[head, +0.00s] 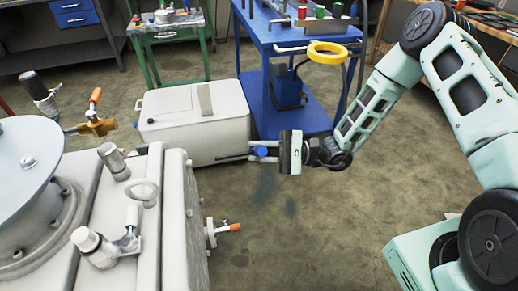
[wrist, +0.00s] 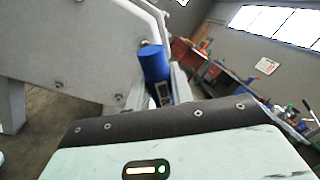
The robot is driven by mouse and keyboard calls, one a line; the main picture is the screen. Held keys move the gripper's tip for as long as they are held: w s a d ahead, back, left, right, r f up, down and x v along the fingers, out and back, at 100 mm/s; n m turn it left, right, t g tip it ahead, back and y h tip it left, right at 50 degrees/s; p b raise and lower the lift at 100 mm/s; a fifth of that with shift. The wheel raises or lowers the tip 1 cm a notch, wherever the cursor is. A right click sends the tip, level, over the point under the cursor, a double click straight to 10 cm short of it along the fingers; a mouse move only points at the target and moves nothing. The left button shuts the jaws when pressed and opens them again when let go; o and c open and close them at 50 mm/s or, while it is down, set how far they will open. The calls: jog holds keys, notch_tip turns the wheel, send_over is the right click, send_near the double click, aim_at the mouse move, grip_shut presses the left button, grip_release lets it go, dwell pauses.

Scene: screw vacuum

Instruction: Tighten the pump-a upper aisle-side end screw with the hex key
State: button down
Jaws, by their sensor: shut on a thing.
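The hex key has a blue handle (head: 261,152) and a thin dark shaft pointing left in the head view. My gripper (head: 268,151) is shut on the handle and holds it in the air. In the wrist view the blue handle (wrist: 154,63) stands between the fingers. The grey pump (head: 176,220) fills the lower left of the head view, apart from the key. In the wrist view a large grey plate (wrist: 85,50) carries small screw heads (wrist: 60,84) (wrist: 118,98). I cannot tell which is the upper aisle-side end screw. The key's tip is hidden in the wrist view.
A pale chest (head: 195,125) stands on the floor behind the key. A blue cart (head: 290,35) with a yellow ring (head: 327,52) stands at the back. An orange-handled valve (head: 222,228) sticks out from the pump's end. The floor right of the pump is clear.

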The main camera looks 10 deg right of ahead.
aim_at(236, 155)
jog(key=shift+a, duration=2.8)
jog(key=shift+p, duration=0.6)
jog(key=shift+a, duration=0.25)
jog(key=shift+r+p, duration=0.1)
jog(key=shift+p, duration=0.3)
